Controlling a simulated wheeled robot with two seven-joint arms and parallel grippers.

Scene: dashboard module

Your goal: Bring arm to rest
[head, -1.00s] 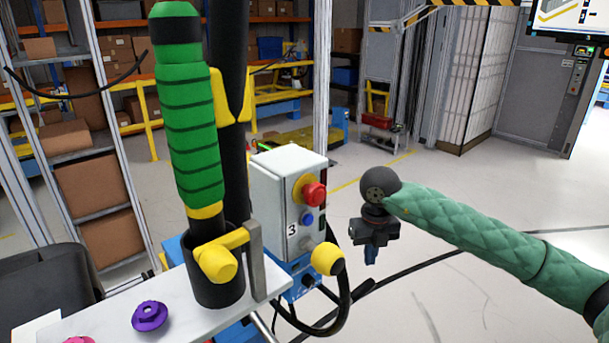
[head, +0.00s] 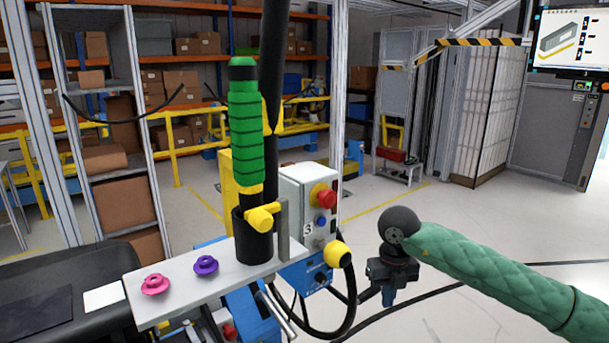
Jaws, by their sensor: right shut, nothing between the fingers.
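My right arm (head: 495,263) comes in from the right in a green quilted sleeve. Its dark wrist ends in my right gripper (head: 388,297), which points down and is shut with nothing held. It hangs over open floor, to the right of the control box and apart from it. My left arm and left gripper are not in view.
A white shelf plate (head: 190,278) holds a pink knob (head: 155,284), a purple knob (head: 206,265) and a green-gripped tool (head: 246,135) upright in a black holder. A control box (head: 300,205) with a red button (head: 325,197) stands beside it. Floor on the right is clear.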

